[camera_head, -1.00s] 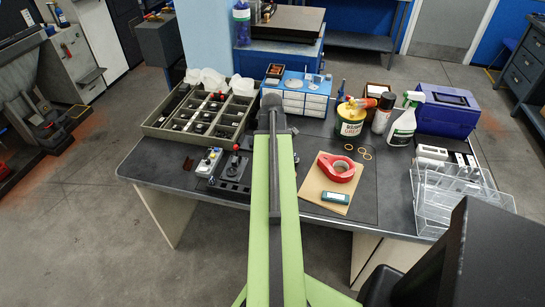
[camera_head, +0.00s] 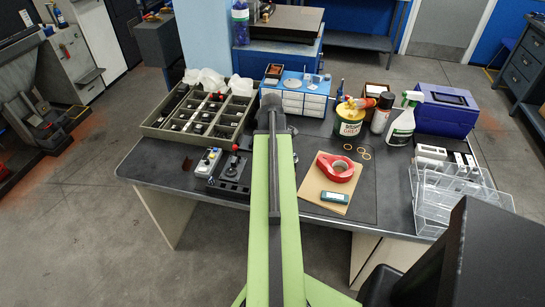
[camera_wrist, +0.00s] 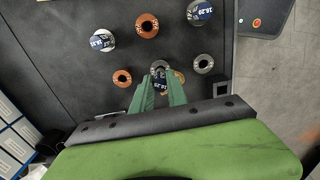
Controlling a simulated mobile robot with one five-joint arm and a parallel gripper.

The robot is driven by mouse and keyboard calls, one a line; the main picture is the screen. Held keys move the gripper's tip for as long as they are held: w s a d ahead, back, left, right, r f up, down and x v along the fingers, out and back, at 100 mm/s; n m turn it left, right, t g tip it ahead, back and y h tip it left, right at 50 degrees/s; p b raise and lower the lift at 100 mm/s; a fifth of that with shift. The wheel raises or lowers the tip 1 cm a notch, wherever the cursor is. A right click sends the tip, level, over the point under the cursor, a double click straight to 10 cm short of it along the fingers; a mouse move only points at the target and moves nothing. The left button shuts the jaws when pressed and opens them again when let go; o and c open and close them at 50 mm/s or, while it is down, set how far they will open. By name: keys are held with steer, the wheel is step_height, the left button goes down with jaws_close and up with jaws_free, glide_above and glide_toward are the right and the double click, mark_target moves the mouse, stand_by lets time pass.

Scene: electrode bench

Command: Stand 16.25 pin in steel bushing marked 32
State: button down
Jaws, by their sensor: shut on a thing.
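In the wrist view my gripper (camera_wrist: 160,92), with green fingers, is shut on a pin with a dark blue label (camera_wrist: 158,84). The pin's label is too small to read surely. A grey ring shows at the pin's far end; I cannot tell whether it is a bushing. An empty steel bushing (camera_wrist: 203,63) lies to the right of the fingers; its mark is unreadable. Steel bushings with blue-labelled pins stand at upper left (camera_wrist: 102,40) and top right (camera_wrist: 199,12). In the head view my arm hides the gripper and pin.
Copper bushings stand at upper middle (camera_wrist: 147,26) and left of my fingers (camera_wrist: 121,78). A brass-coloured ring (camera_wrist: 180,76) shows close to the right finger.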

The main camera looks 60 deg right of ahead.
steer(key=shift+f+b, duration=1.85)
steer(key=shift+f, duration=0.05)
steer(key=c, duration=1.2)
jaws_free()
steer(key=shift+c, duration=0.2)
steer(key=shift+r, duration=0.2)
step_height(320, 180, up, 17)
steer(key=p, duration=1.7)
